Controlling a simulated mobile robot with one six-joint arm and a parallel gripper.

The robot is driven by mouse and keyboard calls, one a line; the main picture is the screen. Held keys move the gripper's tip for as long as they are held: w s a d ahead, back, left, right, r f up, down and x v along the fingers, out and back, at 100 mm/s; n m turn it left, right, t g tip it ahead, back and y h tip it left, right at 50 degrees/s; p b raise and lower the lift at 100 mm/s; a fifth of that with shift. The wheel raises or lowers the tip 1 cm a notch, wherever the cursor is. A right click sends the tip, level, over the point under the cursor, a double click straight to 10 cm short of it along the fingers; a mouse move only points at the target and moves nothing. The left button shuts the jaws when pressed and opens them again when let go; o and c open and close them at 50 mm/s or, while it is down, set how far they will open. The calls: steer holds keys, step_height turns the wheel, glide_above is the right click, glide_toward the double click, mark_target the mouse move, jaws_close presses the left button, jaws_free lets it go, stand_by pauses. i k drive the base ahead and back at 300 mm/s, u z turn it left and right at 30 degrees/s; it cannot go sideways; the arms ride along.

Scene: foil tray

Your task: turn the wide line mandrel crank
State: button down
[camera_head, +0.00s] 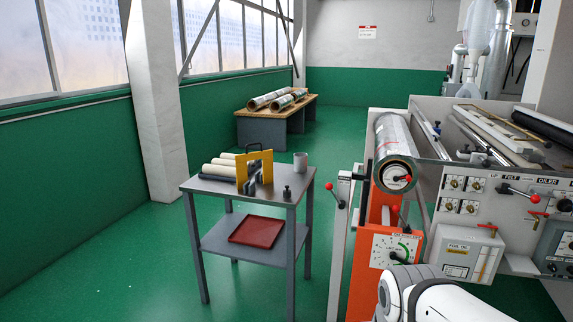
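A silver foil roll (393,138) lies on the machine at centre right, its round end facing me. A small red-knobbed crank handle (407,179) sits on that end. Another red-knobbed lever (329,187) sticks out from a white post (342,230) to the left. A third red-knobbed lever (509,189) is on the machine's front panel. No label shows which one is the wide line mandrel crank. Part of my white arm shows at the bottom right, in front of the orange stand (362,275). My gripper is not in view.
Green floor (130,270) is open at left.

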mark_target(408, 177)
steer(key=z, duration=0.65)
steer(key=i, duration=1.8)
steer(key=z, duration=0.95)
